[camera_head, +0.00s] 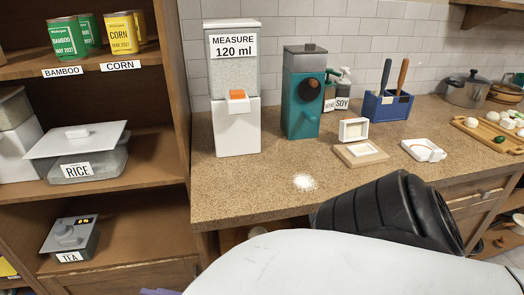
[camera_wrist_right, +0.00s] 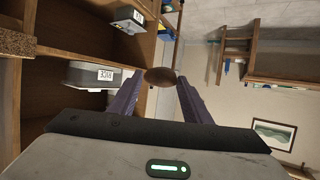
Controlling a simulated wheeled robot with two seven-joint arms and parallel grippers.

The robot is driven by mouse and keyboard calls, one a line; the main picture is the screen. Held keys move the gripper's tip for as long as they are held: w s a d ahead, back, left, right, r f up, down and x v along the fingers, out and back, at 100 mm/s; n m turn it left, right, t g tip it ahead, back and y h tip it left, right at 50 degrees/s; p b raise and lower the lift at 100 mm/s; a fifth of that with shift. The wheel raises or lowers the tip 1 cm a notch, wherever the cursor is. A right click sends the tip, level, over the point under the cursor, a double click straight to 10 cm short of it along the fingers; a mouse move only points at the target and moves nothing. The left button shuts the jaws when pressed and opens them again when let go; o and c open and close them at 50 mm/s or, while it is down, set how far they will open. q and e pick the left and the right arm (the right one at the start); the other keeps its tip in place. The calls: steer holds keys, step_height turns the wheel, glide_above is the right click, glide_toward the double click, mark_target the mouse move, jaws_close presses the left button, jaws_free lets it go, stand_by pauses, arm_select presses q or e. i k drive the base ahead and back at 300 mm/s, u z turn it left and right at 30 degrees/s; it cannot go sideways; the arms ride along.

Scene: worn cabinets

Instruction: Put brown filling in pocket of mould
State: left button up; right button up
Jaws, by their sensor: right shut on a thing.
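In the head view a mould (camera_head: 376,158), a wooden base with a pale square pocket, lies on the counter, with a white square frame (camera_head: 353,129) upright behind it. I cannot tell what is inside the pocket. In the right wrist view my right gripper (camera_wrist_right: 161,80), with purple fingers, is shut on a brown oval filling (camera_wrist_right: 161,76) held at its fingertips. It is away from the mould; in the head view only a purple finger tip shows at the bottom edge, and the filling is out of view. My left gripper is not in view.
White grains (camera_head: 304,182) lie on the counter near its front edge. A white dispenser (camera_head: 238,128), a teal machine (camera_head: 302,95), a blue utensil holder (camera_head: 387,106) and a white dish-like piece (camera_head: 423,150) stand around the mould. A shelf unit (camera_head: 140,160) is at left.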

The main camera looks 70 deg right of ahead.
mark_target(362, 150)
steer(key=z, duration=2.6)
steer(key=i, duration=0.5)
